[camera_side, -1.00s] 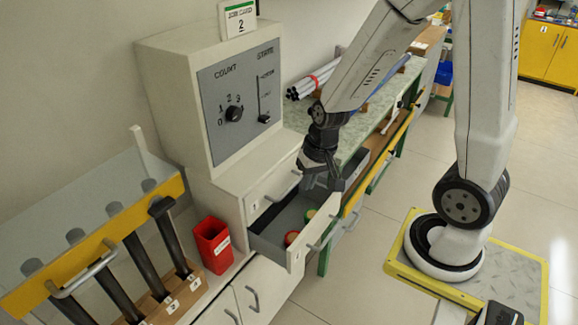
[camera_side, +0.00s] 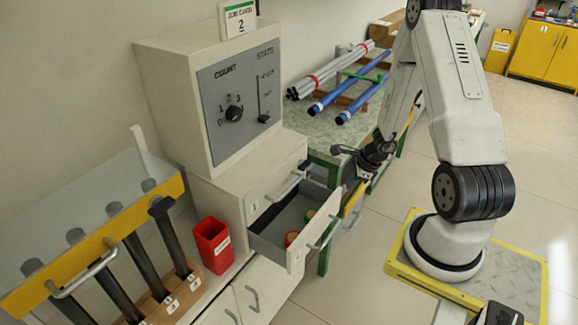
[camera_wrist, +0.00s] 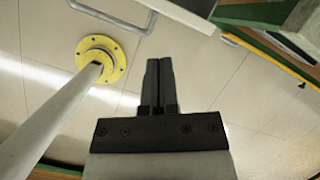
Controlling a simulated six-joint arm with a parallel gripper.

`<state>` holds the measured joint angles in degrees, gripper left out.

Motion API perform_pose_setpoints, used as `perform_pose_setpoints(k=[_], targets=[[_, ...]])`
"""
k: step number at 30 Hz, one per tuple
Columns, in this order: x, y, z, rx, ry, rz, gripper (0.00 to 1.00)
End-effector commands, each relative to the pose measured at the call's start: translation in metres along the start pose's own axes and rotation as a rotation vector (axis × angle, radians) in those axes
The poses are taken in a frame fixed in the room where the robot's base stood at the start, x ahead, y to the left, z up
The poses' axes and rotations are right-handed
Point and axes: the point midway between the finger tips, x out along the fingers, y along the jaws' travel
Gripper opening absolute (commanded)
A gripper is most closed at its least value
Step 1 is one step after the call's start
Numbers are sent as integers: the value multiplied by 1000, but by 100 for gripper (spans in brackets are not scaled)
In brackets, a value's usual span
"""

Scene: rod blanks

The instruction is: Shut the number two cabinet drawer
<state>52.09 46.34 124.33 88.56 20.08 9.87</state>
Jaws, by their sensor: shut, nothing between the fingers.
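The cabinet's open drawer (camera_side: 296,258) juts out below a shut upper drawer (camera_side: 258,200).
A green-framed bench (camera_side: 330,122) with blue tubes (camera_side: 361,98) and grey tubes (camera_side: 330,72) stands behind. A red bin (camera_side: 212,243) and a rack of dark rods (camera_side: 146,262) are at left. Open floor (camera_side: 345,285) lies in front of the drawer.

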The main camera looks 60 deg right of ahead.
Motion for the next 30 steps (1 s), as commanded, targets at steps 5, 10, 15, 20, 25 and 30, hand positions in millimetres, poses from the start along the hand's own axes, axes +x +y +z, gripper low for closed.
perform_pose_setpoints(k=[5, 10, 15, 20, 25, 30], targets=[[14, -10, -49, 320, 9, -56, 0], [21, -14, -75, 485, 14, -89, 0], [23, -14, -81, 529, 15, -99, 0], [24, -14, -81, 527, 15, -98, 0], [28, -15, -81, 526, 14, -98, 0], [39, -15, -81, 525, 14, -97, 0]])
